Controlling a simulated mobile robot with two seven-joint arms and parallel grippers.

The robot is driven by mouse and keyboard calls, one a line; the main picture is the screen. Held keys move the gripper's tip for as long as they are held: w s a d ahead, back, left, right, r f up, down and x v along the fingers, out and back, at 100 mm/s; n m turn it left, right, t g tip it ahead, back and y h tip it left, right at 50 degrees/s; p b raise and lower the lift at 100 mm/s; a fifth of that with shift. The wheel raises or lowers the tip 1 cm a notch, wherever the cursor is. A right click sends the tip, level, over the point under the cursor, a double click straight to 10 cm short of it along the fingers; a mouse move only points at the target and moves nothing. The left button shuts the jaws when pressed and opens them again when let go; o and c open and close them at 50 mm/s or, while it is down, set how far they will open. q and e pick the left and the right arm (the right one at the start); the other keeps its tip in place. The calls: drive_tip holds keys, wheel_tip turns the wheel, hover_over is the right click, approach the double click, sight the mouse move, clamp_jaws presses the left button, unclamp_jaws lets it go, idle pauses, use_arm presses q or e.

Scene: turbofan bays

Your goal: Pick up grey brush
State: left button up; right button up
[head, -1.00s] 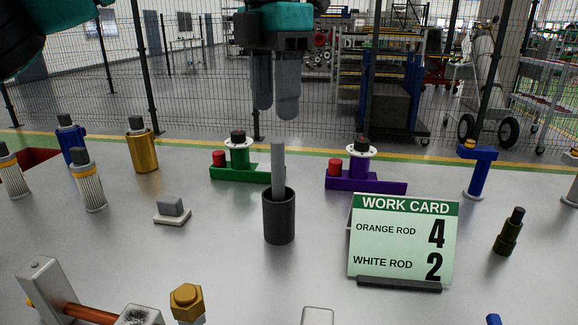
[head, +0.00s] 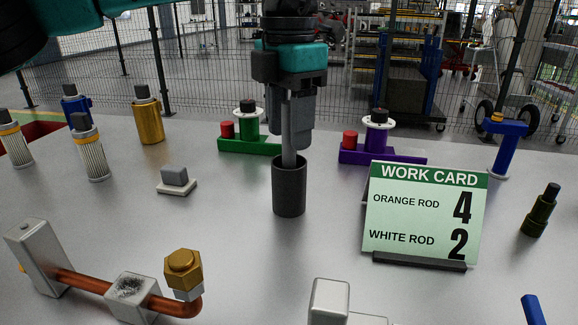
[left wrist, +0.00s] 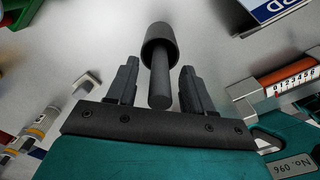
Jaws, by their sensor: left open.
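The grey brush (head: 289,155) stands upright in a dark grey cup (head: 289,193) in the middle of the table; only its plain grey handle shows, and its lower end is hidden in the cup. My left gripper (head: 297,138) is open above the cup, pointing down, with its fingers beside the handle. In the left wrist view the brush handle (left wrist: 160,85) lies between the two open fingers (left wrist: 159,70), with a gap on each side. The cup (left wrist: 160,42) is beyond the fingertips. My right gripper is not in view.
A work card (head: 425,215) stands right of the cup. Green (head: 248,145) and purple (head: 380,155) fixtures stand behind it. A small grey block on a white base (head: 176,181) is to the left. A copper pipe assembly (head: 105,285) lies front left. Bare table surrounds the cup.

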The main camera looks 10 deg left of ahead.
sight(289, 159)
use_arm(q)
wheel_tip(289, 159, down, 3)
drive_tip(key=shift+r, duration=0.2)
clamp_jaws()
idle(0.4)
